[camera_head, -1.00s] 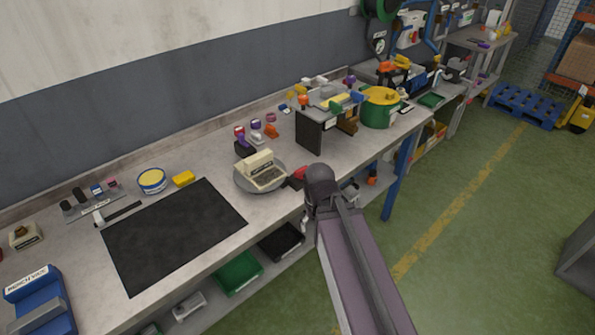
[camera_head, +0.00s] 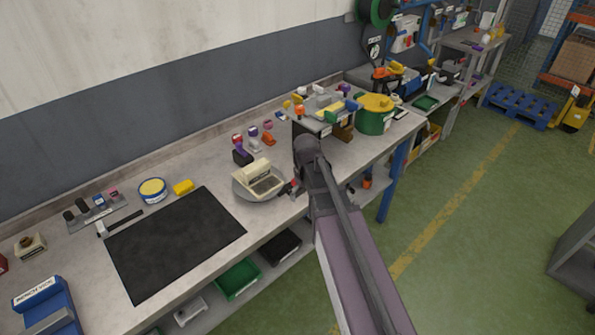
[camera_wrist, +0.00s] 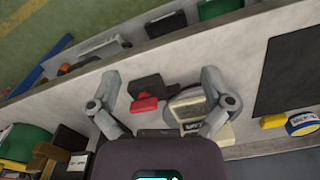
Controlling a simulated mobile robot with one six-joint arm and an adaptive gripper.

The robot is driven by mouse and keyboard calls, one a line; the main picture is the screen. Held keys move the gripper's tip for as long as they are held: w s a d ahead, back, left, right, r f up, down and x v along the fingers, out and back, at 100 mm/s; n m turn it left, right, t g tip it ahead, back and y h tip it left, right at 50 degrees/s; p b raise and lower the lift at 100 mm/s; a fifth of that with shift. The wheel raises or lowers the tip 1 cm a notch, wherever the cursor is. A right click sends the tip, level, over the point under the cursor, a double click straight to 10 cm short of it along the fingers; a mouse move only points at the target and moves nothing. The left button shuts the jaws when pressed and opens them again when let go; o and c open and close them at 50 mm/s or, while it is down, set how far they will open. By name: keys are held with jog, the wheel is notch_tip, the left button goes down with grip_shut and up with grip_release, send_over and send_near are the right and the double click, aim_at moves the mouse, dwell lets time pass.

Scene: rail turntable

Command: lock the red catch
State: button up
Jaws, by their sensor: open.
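The red catch (camera_wrist: 144,104) shows in the wrist view as a small red piece beside a black block (camera_wrist: 150,87) on the grey bench. My gripper (camera_wrist: 160,78) is open, with its fingers spread wide on either side of the catch and the turntable. Nothing is between its fingertips that I can see held. The turntable, a round grey plate (camera_wrist: 178,100) carrying a beige box, lies right beside the catch; the plate also shows in the head view (camera_head: 240,190). In the head view my arm largely hides the catch. Whether the catch is locked I cannot tell.
A black mat (camera_head: 175,240) lies left of the turntable. Purple and orange small parts (camera_head: 254,142) stand behind it. A green pot with a yellow lid (camera_head: 375,112) and a dark stand are to the right. Green and black bins (camera_head: 238,280) sit below the bench edge.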

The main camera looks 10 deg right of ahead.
jog(key=w+d+r+n+p, duration=0.1)
jog(key=w+r+n+p, duration=0.2)
jog(key=w, duration=1.2)
notch_tip(320, 180, up, 4)
jog(key=p, duration=0.2)
jog(key=shift+w+p, duration=0.15)
jog(key=shift+p, duration=0.2)
jog(key=shift+f, duration=0.2)
notch_tip(320, 180, down, 13)
jog(key=b, duration=1.3)
jog(key=shift+f+b, duration=0.2)
jog(key=shift+b, duration=0.2)
jog(key=c, duration=0.9)
